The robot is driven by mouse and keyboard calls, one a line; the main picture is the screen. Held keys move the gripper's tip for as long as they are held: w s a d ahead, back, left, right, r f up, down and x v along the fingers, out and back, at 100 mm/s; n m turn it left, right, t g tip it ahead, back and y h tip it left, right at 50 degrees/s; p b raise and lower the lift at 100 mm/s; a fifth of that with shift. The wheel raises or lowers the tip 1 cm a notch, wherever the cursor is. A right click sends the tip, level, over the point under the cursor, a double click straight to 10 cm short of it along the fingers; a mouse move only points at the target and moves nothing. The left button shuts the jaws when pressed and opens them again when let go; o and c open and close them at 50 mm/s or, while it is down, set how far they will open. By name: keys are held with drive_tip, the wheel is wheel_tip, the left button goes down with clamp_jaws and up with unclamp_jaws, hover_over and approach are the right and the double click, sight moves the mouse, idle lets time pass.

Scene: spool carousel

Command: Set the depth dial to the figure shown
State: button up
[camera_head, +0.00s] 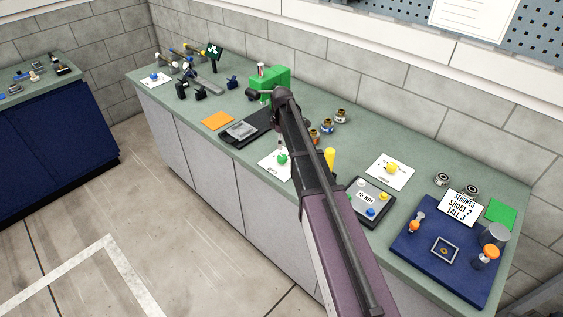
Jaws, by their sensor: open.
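Three round knobs sit on white cards on the green bench. One is a green knob (282,159) near the bench's front middle, one a yellow knob (392,168) at right, and one a blue knob (154,77) at far left. The lettering on these cards is too small to read, so I cannot tell which is the depth dial. My arm crosses the middle of the view and hides much of my gripper (281,146). What shows of it is just above the green knob. I cannot tell whether it touches the knob.
A sign (460,207) reads STROKES SHORT 2 TALL 3, by a blue board (415,252). A grey panel (360,211) carries a 15 MIN label and coloured buttons. A green machine (283,78), an orange square (217,121) and several small spools stand on the bench.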

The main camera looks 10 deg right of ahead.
sight(282, 156)
drive_tip(key=shift+f+b, duration=4.1)
drive_tip(key=shift+f, duration=0.25)
drive_tip(key=shift+c, duration=0.2)
drive_tip(key=c, duration=1.1)
